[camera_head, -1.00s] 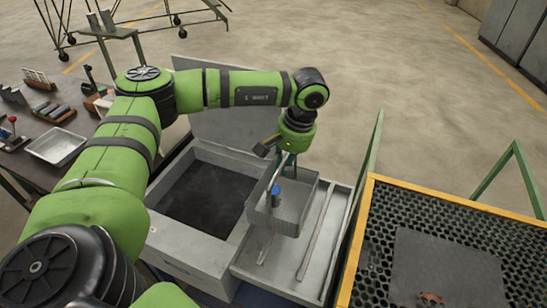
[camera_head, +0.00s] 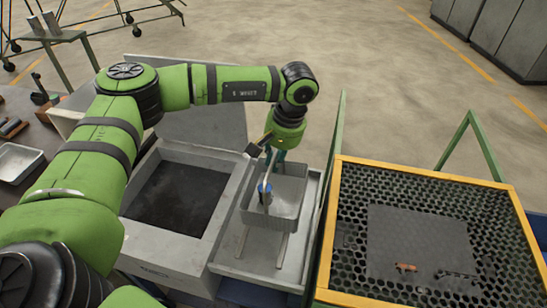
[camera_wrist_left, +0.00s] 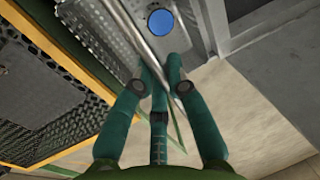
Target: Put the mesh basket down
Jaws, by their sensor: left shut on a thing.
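The mesh basket (camera_head: 288,210) is a grey open-topped box with a thin handle, above two pale rails (camera_head: 282,250) in a grey tray. Whether its bottom touches the rails cannot be told. A blue round-topped item (camera_head: 264,187) shows at the basket; it also shows in the left wrist view (camera_wrist_left: 160,22). My left gripper (camera_head: 271,158) points down over the basket's far side. In the left wrist view its teal fingers (camera_wrist_left: 160,75) are shut on the basket's handle bar, with basket mesh (camera_wrist_left: 98,38) beyond. My right gripper is not in view.
Left of the basket stands a grey box (camera_head: 140,232) with a dark interior and raised lid (camera_head: 215,135). To the right is a yellow-framed perforated table (camera_head: 420,170) with a dark plate (camera_head: 415,240). A green rail (camera_head: 334,150) stands between tray and table.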

